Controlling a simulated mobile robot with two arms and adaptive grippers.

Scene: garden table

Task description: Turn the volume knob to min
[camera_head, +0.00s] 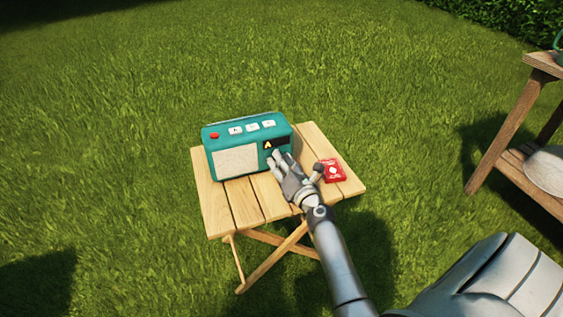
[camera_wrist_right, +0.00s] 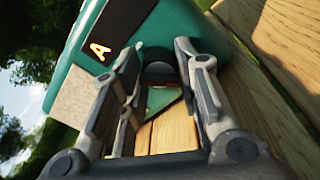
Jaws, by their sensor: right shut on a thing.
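A teal radio (camera_head: 223,140) stands on a small wooden folding table (camera_head: 245,205). It has a pale speaker panel, a red button, several white buttons on top and a dark display with a glowing "A". My right gripper (camera_head: 280,160) is at the lower right of the radio's front, below the display, and hides the knob in the head view. In the right wrist view the dark round volume knob (camera_wrist_right: 158,73) sits between the fingertips of the right gripper (camera_wrist_right: 157,55), which is shut on it. The knob's pointer or marking cannot be made out. My left gripper is out of view.
A red packet (camera_head: 333,172) lies on the table just right of my right gripper. A wooden shelf or bench (camera_head: 500,130) stands at the far right with a pale round object (camera_head: 546,170) on its lower level. Grass surrounds the table.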

